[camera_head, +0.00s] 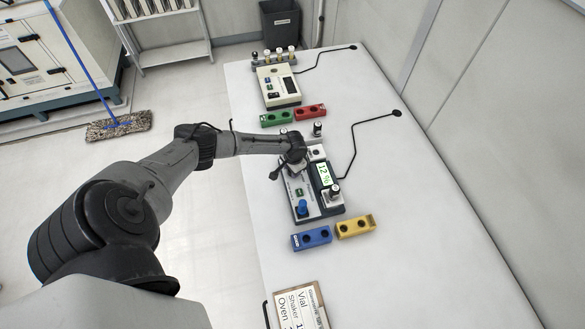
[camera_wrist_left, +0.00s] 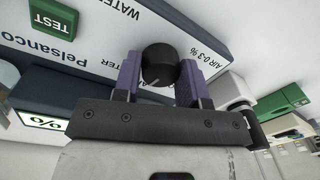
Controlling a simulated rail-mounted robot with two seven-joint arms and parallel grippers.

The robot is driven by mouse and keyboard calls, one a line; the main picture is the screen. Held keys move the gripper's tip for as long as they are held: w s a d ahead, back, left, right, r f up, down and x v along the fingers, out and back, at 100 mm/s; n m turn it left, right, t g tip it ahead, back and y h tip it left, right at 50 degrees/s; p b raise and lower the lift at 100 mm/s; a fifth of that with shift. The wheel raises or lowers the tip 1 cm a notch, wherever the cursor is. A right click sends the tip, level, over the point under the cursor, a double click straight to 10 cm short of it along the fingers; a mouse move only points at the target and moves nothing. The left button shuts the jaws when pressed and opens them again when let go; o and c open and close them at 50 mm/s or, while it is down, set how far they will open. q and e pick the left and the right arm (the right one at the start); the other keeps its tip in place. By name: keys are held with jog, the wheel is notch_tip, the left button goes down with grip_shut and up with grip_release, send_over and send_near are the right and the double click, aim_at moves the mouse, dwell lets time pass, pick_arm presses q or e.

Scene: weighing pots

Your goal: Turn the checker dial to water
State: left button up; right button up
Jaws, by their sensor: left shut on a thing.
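The checker (camera_head: 318,205) is a dark-edged box with a white panel on the table, with a lit green display (camera_head: 324,175) showing digits. In the left wrist view its black dial (camera_wrist_left: 159,62) sits on the white panel, with a pale pointer line towards the picture's bottom. "WATER" labels are printed to its left and above, and "AIR 0-3 %" to its right. My left gripper (camera_wrist_left: 160,80) has its purple fingers on both sides of the dial, shut on it. In the head view my left gripper (camera_head: 295,165) covers the dial. My right gripper is out of view.
Blue (camera_head: 311,238) and yellow (camera_head: 355,226) blocks stand in front of the checker, green (camera_head: 276,118) and red (camera_head: 311,111) blocks behind. A second device (camera_head: 278,87) and a vial rack (camera_head: 276,58) are farther back. A sign (camera_head: 300,305) lies near. The table's right side is mostly clear.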

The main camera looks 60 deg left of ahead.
pick_arm(q)
jog(key=m, duration=0.3)
jog(key=shift+m, duration=1.7)
jog(key=o, duration=0.9)
jog(key=shift+r, duration=0.1)
jog(key=shift+s+d+r+p, duration=0.15)
jog(key=shift+r+p, duration=0.1)
jog(key=shift+r, duration=2)
jog(key=shift+d+r+p, duration=0.1)
jog(key=shift+r+p, duration=0.15)
jog(key=shift+r, duration=2.05)
jog(key=shift+s+d+r+p, duration=0.15)
jog(key=shift+r+p, duration=0.1)
jog(key=shift+r, duration=2)
